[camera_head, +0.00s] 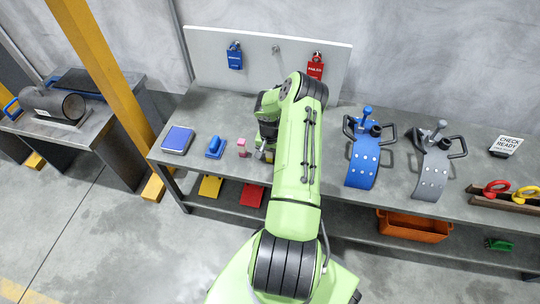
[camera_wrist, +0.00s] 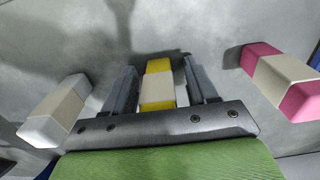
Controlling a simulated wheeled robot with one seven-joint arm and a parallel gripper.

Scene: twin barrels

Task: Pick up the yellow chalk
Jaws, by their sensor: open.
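The yellow chalk (camera_wrist: 158,66) is a short stick with a pale band round its middle. In the wrist view it lies between the two fingers of my gripper (camera_wrist: 158,72). The fingers are open, one on each side of it, with a narrow gap showing on both sides. A white chalk (camera_wrist: 55,112) lies outside the left finger, and a pink chalk (camera_wrist: 290,82) lies outside the right finger. In the head view my arm hides most of the spot around the yellow chalk; the pink chalk (camera_head: 242,147) shows left of my gripper.
The grey workbench (camera_head: 210,112) also holds a blue block with a handle (camera_head: 215,148) and a blue-topped box (camera_head: 177,140) on the left. Blue (camera_head: 363,162) and grey (camera_head: 432,172) curved clamps stand right of my arm. A white board (camera_head: 225,78) with padlocks stands behind.

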